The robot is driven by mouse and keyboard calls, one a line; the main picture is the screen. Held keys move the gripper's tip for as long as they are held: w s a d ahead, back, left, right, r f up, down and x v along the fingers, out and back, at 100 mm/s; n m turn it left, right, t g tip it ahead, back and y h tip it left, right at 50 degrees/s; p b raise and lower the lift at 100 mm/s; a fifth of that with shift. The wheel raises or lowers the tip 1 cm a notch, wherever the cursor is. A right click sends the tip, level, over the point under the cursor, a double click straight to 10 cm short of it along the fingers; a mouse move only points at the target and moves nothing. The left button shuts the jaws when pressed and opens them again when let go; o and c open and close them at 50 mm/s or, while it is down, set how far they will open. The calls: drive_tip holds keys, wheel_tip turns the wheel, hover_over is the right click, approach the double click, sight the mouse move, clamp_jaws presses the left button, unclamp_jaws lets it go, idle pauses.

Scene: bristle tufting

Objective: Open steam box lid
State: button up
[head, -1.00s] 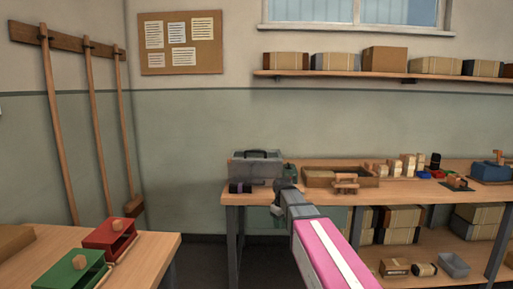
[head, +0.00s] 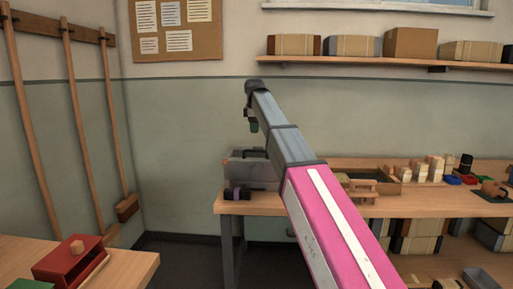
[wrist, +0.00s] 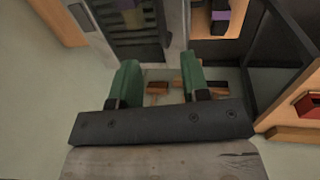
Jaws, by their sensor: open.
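The steam box appears to be the grey box (head: 235,172) with a black handle (head: 254,154) at the left end of the back workbench. My arm crosses in front of its right side. A grey frame with dark slats (wrist: 142,32) lies beyond the fingers there, probably part of the box. I cannot tell whether the lid is raised.
A purple and black roll (head: 237,193) lies at the bench's front edge before the box. A wooden tray (head: 372,172) and small blocks stand to the right. A red box (head: 68,262) sits on the near left table. Open floor (head: 185,262) lies between table and bench.

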drive_tip(key=f, duration=0.3)
drive_tip(key=w+f, duration=0.1)
drive_tip(key=f, duration=0.3)
drive_tip(key=w+f, duration=0.1)
drive_tip(key=f, duration=0.2)
drive_tip(key=shift+f, duration=0.25)
clamp_jaws()
